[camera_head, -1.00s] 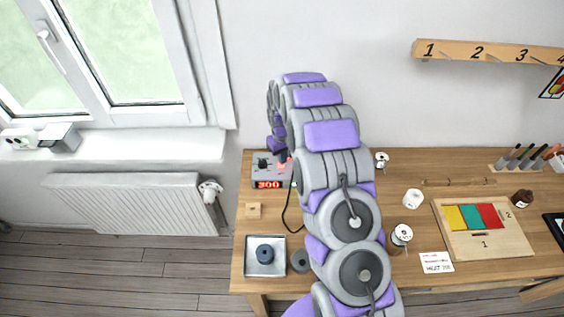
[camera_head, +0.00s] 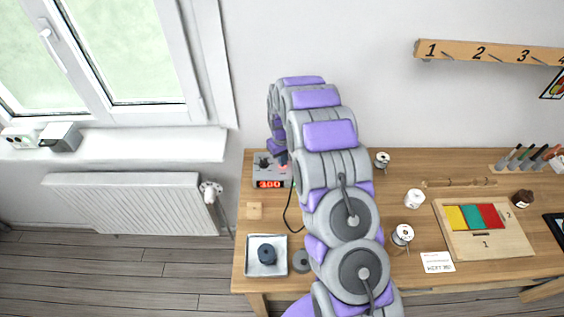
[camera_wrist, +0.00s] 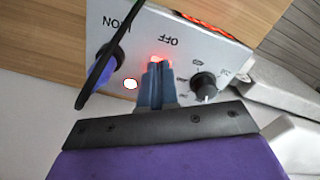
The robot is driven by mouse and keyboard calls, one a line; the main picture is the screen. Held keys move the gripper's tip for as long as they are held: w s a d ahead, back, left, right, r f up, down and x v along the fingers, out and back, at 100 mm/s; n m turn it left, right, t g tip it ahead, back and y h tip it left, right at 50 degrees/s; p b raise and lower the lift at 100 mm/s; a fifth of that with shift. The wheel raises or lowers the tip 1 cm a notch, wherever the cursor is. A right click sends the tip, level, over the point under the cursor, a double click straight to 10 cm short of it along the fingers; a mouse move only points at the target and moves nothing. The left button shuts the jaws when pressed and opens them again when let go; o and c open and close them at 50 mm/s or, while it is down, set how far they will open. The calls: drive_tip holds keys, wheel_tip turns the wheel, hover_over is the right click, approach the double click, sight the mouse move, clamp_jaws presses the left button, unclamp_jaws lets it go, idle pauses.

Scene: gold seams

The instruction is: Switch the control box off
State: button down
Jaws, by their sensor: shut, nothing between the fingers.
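The control box (camera_head: 266,183) is a grey box at the back left of the wooden table, with a red display reading 300. In the wrist view its grey panel (camera_wrist: 225,55) carries upside-down ON and OFF labels and a black knob (camera_wrist: 204,84). My gripper (camera_wrist: 160,62) is shut and empty, its blue-grey fingertips over the panel just below the OFF label. A red glow shows at the fingertips, which hide what lies under them. I cannot tell whether they touch it. In the head view my arm partly covers the box's right side.
A black cable (camera_head: 287,213) runs from the box across the table. A blue-purple round part with a black loop (camera_wrist: 97,80) stands beside the fingers. The wall is close behind.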

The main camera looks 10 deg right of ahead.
drive_tip(key=shift+f, duration=0.2)
drive_tip(key=shift+r, duration=0.1)
drive_tip(key=shift+r, duration=0.5)
drive_tip(key=shift+r+p, duration=0.9)
drive_tip(key=shift+r, duration=2)
